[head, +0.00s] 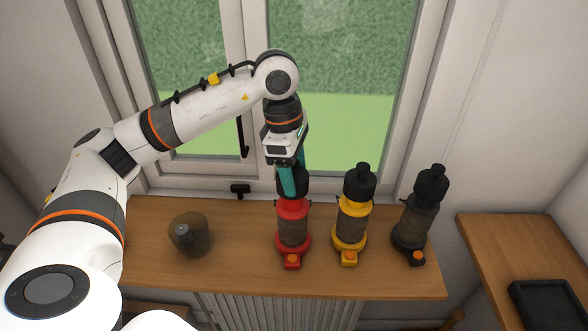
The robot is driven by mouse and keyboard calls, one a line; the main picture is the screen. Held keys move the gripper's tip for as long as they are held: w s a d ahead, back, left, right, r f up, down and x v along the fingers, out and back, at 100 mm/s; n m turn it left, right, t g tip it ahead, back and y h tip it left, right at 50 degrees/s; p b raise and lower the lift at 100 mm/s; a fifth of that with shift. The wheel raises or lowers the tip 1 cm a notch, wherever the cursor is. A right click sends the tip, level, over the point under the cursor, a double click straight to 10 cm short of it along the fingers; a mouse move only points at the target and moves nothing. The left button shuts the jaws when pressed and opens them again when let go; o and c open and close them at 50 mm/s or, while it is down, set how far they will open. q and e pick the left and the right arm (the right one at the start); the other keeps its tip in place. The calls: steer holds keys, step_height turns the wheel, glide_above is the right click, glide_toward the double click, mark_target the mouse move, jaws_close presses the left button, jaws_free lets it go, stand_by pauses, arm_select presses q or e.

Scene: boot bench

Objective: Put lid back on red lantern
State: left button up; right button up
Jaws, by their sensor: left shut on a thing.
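The red lantern (292,230) stands upright on the wooden bench top, below my left gripper. My left gripper (288,188) points down with its teal fingers shut on a black lid (296,183). The lid is right above the red lantern's top and looks in line with it. I cannot tell whether the lid touches the lantern, as the fingers hide part of the join. My right gripper is not in view.
A yellow lantern (352,222) and a dark grey lantern (414,225), both with black lids, stand to the right. A dark rounded object (189,235) sits at the left. A black tray (546,303) lies on the right-hand surface. A window is behind the bench.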

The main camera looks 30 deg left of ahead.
arm_select(q)
steer(key=shift+f+b, duration=0.2)
steer(key=shift+b, duration=0.35)
stand_by(0.9)
steer(key=o, duration=1.3)
steer(key=shift+r, duration=0.15)
steer(key=shift+r+p, duration=2.25)
steer(key=shift+r, duration=1.15)
jaws_close()
